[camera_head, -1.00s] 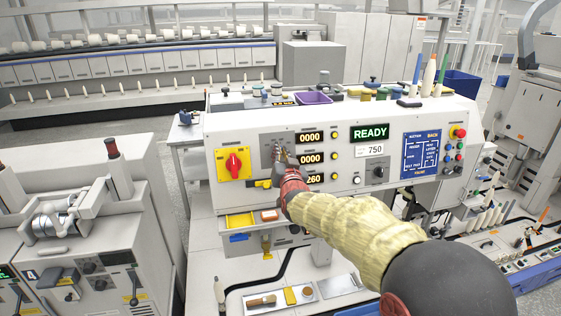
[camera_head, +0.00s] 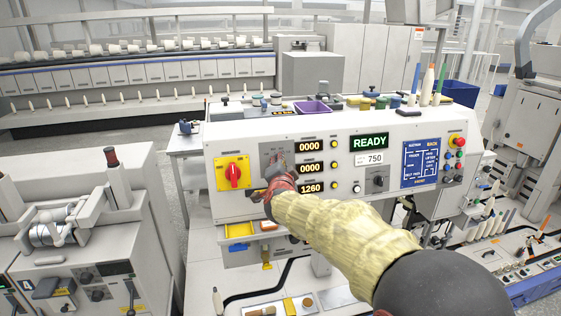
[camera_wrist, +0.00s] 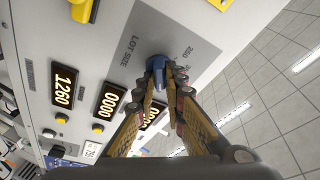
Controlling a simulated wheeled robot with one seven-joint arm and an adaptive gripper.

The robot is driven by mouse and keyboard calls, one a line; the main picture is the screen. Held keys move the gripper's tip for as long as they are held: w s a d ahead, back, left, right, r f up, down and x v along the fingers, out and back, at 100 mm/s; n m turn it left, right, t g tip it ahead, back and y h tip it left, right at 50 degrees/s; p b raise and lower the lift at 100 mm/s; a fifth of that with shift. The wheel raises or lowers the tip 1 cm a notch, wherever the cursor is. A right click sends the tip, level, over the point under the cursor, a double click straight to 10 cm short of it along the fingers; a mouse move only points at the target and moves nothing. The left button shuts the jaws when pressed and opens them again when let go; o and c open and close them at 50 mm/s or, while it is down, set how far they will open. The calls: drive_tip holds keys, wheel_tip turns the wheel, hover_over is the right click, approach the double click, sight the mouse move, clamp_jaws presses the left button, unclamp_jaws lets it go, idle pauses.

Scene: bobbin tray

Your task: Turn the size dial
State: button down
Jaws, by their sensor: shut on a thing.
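The size dial (camera_wrist: 157,66) is a dark blue knob on a grey plate (camera_wrist: 130,40) marked "LOT SIZE" in the wrist view. My gripper (camera_wrist: 159,84) points at the panel, and its two fingers are shut on the dial, one on each side. In the head view my gripper (camera_head: 281,176) is in front of the same grey plate and covers most of the dial. Which mark the dial points to cannot be read.
A red knob on a yellow plate (camera_head: 233,173) sits just left of the dial. Orange number displays (camera_head: 309,146) are to its right, the lowest reading 1260.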

drive_tip(key=shift+m, duration=0.3)
drive_tip(key=c, duration=1.9)
unclamp_jaws()
drive_tip(key=shift+o, duration=0.3)
drive_tip(key=shift+s, duration=0.1)
drive_tip(key=s+r, duration=0.1)
drive_tip(key=s, duration=1)
drive_tip(key=shift+s+d+r, duration=0.15)
drive_tip(key=shift+s+d, duration=0.2)
drive_tip(key=shift+s, duration=0.05)
